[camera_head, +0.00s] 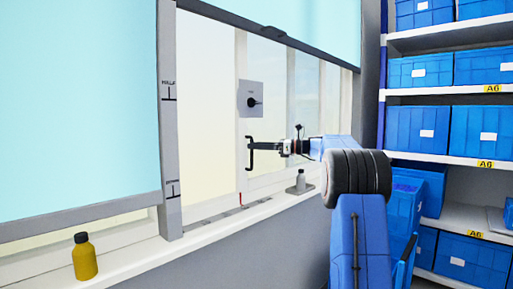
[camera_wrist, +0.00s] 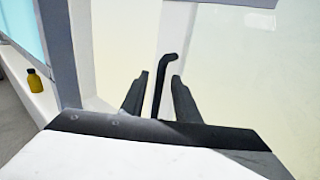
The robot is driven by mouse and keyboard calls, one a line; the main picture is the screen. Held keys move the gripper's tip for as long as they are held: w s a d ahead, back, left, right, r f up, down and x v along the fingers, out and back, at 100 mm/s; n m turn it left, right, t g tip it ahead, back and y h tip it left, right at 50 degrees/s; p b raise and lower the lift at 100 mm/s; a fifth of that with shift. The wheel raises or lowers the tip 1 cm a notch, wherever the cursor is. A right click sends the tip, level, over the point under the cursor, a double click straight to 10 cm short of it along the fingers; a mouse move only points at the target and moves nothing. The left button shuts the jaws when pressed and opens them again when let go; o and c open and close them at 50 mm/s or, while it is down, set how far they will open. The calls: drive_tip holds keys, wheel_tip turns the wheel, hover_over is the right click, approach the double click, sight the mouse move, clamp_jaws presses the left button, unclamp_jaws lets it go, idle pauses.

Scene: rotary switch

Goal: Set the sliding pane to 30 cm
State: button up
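The sliding pane (camera_head: 270,115) is a pale, see-through window pane behind the sill, right of the grey post. A black upright bar handle (camera_head: 249,160) stands out from it; the handle also shows in the wrist view with a bent top (camera_wrist: 160,88). My gripper (camera_head: 262,147) reaches the handle from the right. In the wrist view its two dark fingers (camera_wrist: 161,80) stand apart on either side of the handle, with gaps visible. A small red mark (camera_head: 241,199) shows near a strip on the sill; no scale figures are readable.
A grey plate with a black rotary knob (camera_head: 251,99) sits above the handle. A yellow bottle (camera_head: 85,257) and a grey bottle (camera_head: 301,181) stand on the sill (camera_head: 205,232). Turquoise blinds (camera_head: 75,110) hang left and above. Shelves with blue bins (camera_head: 480,128) stand right.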

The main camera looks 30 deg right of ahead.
drive_tip(key=v, duration=1.7)
drive_tip(key=shift+s, duration=0.2)
drive_tip(key=shift+d+f, duration=0.1)
drive_tip(key=shift+d, duration=0.05)
